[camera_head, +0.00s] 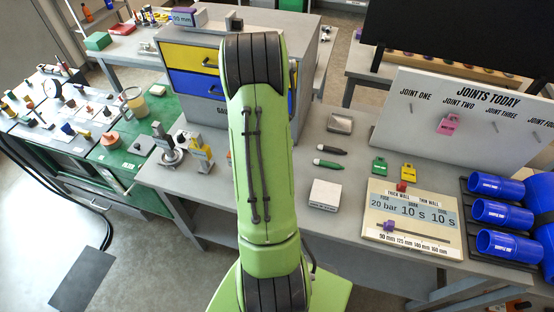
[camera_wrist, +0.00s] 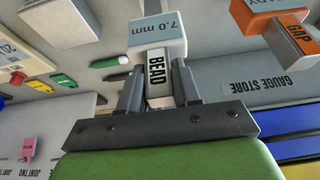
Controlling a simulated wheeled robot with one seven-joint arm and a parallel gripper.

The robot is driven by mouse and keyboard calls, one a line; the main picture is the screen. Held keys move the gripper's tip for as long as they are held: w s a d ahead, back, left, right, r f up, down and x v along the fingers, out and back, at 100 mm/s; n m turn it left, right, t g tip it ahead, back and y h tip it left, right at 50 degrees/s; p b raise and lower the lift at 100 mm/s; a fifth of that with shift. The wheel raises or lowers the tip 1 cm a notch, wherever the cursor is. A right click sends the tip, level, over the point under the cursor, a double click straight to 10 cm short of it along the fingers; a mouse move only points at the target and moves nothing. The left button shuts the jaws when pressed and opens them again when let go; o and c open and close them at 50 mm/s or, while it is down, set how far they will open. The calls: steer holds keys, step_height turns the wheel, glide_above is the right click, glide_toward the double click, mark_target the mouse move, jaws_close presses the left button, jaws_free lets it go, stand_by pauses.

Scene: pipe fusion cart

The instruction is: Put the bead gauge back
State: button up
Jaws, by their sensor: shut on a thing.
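The bead gauge (camera_wrist: 157,36) is a pale block marked 7.0 mm, with a narrow handle labelled BEAD. My gripper (camera_wrist: 158,88) is shut on that handle in the wrist view, one finger on each side. In the head view my green arm hides the gripper and the gauge. The gauge store (camera_head: 190,58) is a grey cabinet with yellow and blue drawers. Its label side (camera_wrist: 240,90) shows to the right of the gripper in the wrist view. I cannot tell how far the gauge is from the store.
A block marked in mm (camera_head: 188,18) stands on the cabinet top. Two pens, a settings board (camera_head: 440,245) and blue pipes (camera_head: 502,212) occupy the bench at right.

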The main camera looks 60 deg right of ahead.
steer(key=shift+w+f, duration=0.2)
steer(key=shift+f, duration=0.65)
steer(key=shift+s, duration=0.15)
steer(key=o, duration=1)
steer(key=shift+f, duration=0.15)
steer(key=shift+r, duration=0.3)
steer(key=v, duration=1.1)
steer(key=shift+a+r, duration=0.15)
steer(key=shift+r, duration=0.25)
